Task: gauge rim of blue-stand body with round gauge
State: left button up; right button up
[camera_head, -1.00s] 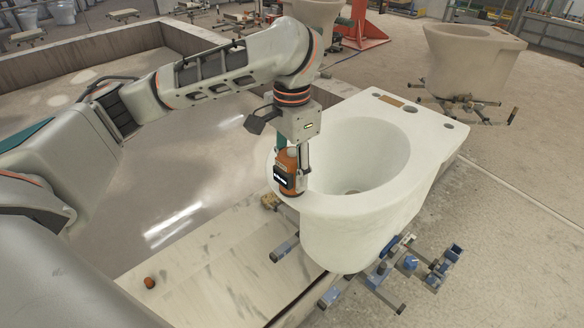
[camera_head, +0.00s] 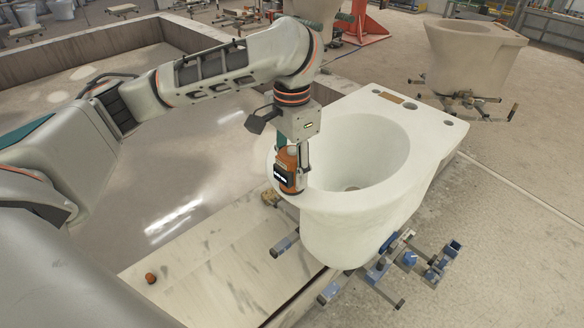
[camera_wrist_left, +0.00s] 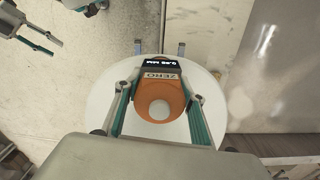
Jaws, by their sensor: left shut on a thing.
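The white toilet-shaped body (camera_head: 335,225) stands on the stand with blue parts (camera_head: 385,262). My left gripper (camera_head: 291,165) is shut on the round orange gauge (camera_head: 290,182), which is at the near-left part of the body's rim. I cannot tell from the head view whether the gauge touches the rim. In the left wrist view the gauge (camera_wrist_left: 160,98) sits between both fingers over the white body (camera_wrist_left: 100,105). Its dark display shows a reading in MM, and a ZERO label is below it.
A beige body (camera_head: 470,60) stands on another stand at the back right. A red stand (camera_head: 362,22) is at the back. A small orange-brown ball-like thing (camera_head: 151,278) lies on the pale ledge (camera_head: 215,265) at the lower left. Open floor lies to the right.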

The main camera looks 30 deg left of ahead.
pick_arm(q)
jog(key=o, duration=1.2)
jog(key=shift+r, duration=6)
